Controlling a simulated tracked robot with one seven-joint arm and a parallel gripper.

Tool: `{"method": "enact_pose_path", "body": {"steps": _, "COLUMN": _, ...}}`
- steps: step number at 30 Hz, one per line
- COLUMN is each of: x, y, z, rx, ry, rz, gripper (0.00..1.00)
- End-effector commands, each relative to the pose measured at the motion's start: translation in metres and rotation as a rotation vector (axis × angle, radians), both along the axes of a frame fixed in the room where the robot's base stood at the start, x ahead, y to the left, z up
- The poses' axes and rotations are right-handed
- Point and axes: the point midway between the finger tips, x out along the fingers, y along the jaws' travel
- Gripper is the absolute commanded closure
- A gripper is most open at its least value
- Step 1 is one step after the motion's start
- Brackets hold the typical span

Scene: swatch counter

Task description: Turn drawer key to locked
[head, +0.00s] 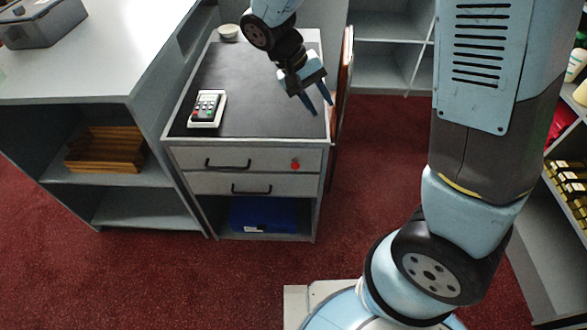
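The drawer key (295,165) is a small red knob on the right side of the upper drawer (265,159) in the grey cabinet. It is too small here to tell which way it is turned. The upper drawer looks shut. My gripper (321,109) is above the right edge of the cabinet top, above and to the right of the key in the picture. Its two blue fingers point down and are apart, with nothing between them. The gripper is not touching the key.
A remote-like device (207,107) lies on the dark cabinet top (250,85), with a small bowl (228,31) at the back. A lower drawer (230,184) sits above an open shelf with a blue box (262,215). A white counter (95,60) stands at left. Red carpet in front is clear.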

Motion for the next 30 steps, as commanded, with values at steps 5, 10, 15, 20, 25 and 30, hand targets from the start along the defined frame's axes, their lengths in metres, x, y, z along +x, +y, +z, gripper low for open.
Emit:
{"method": "enact_pose_path", "body": {"steps": 5, "x": 0.0, "y": 0.029, "z": -0.038, "rx": -0.133, "ry": 0.004, "rz": 0.052, "gripper": 0.65}}
{"method": "enact_pose_path", "body": {"steps": 10, "x": -0.004, "y": 0.054, "z": -0.073, "rx": -0.259, "ry": -0.017, "rz": 0.101, "gripper": 0.65}}
{"method": "enact_pose_path", "body": {"steps": 15, "x": -0.011, "y": 0.076, "z": -0.108, "rx": -0.383, "ry": -0.058, "rz": 0.161, "gripper": 0.65}}
{"method": "enact_pose_path", "body": {"steps": 20, "x": -0.019, "y": 0.096, "z": -0.141, "rx": -0.495, "ry": -0.115, "rz": 0.228, "gripper": 0.65}}
{"method": "enact_pose_path", "body": {"steps": 25, "x": -0.03, "y": 0.114, "z": -0.175, "rx": -0.608, "ry": -0.194, "rz": 0.304, "gripper": 0.65}}
{"method": "enact_pose_path", "body": {"steps": 30, "x": -0.042, "y": 0.13, "z": -0.209, "rx": -0.712, "ry": -0.291, "rz": 0.391, "gripper": 0.65}}
